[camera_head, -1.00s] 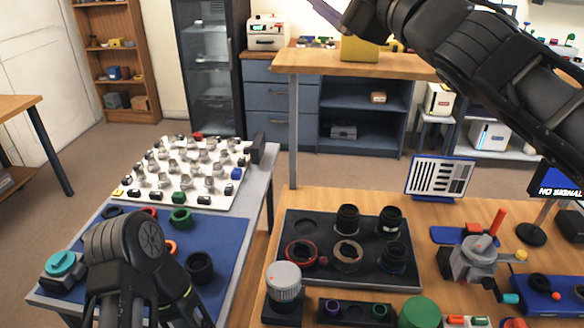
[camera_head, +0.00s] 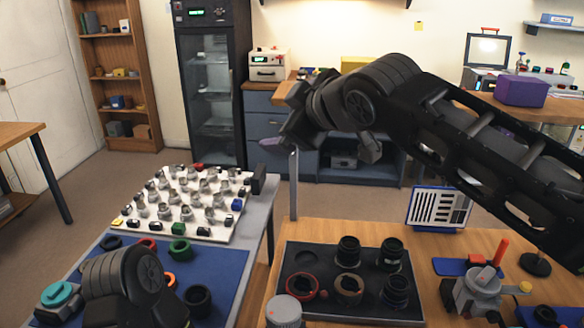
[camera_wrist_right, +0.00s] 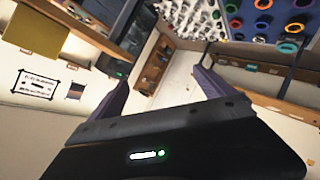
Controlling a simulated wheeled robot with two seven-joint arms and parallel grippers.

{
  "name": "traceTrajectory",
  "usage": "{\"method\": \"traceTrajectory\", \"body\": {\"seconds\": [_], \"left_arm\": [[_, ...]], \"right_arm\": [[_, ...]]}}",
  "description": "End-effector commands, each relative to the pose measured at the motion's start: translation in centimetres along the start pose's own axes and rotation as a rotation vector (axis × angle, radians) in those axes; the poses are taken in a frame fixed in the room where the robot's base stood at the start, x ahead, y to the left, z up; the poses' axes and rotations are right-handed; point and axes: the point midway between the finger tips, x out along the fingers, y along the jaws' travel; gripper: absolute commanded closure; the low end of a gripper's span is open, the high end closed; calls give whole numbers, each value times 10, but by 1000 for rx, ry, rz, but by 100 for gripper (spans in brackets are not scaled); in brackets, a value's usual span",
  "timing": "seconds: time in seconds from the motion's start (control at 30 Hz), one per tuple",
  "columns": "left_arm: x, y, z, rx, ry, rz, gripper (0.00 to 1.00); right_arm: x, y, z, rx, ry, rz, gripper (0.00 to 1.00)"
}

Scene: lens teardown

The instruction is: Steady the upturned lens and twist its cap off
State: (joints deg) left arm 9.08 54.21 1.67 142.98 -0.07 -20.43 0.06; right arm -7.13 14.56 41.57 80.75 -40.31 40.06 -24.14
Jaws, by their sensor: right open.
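The grey-capped lens (camera_head: 285,311) stands at the bottom edge of the head view, in front of the black tray; only its ribbed light grey cap shows, and its lower part is cut off. My right gripper (camera_head: 270,141) is raised far behind and above it, with a purple finger pointing left. In the right wrist view the right gripper (camera_wrist_right: 168,74) has its two purple fingers spread, with nothing between them. My left arm shows at the lower left of the head view over the blue mat, but its fingers are out of the picture.
The black tray (camera_head: 320,311) holds several dark lens parts and rings. A grey device with a red handle (camera_head: 483,285) stands to its right. On the left, a white board (camera_head: 207,234) with several small parts lies behind the blue mat (camera_head: 228,262).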

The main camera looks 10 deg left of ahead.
Motion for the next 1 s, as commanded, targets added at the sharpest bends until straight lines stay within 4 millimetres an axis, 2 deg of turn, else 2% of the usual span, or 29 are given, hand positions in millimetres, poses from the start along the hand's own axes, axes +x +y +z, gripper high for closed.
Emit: {"method": "traceTrajectory", "body": {"seconds": [0.03,0.1,0.2,0.3,0.43,0.53,0.63,1.0], "left_arm": [[0,0,0,0,0,0,17],[0,0,0,0,0,0,17],[0,0,0,0,0,0,17],[0,0,0,0,0,0,17],[0,0,0,0,0,0,17],[0,0,0,0,0,0,17],[0,0,0,0,0,0,17],[0,0,0,0,0,0,17]], "right_arm": [[14,-22,18,10,-65,-71,7],[28,-53,47,21,-169,-175,7],[38,-101,87,30,-317,-335,7],[36,-146,120,32,-455,-491,7],[24,-188,146,32,-588,-652,7],[14,-205,157,32,-648,-727,7],[9,-213,161,33,-675,-763,7],[8,-214,163,35,-681,-770,7]]}}
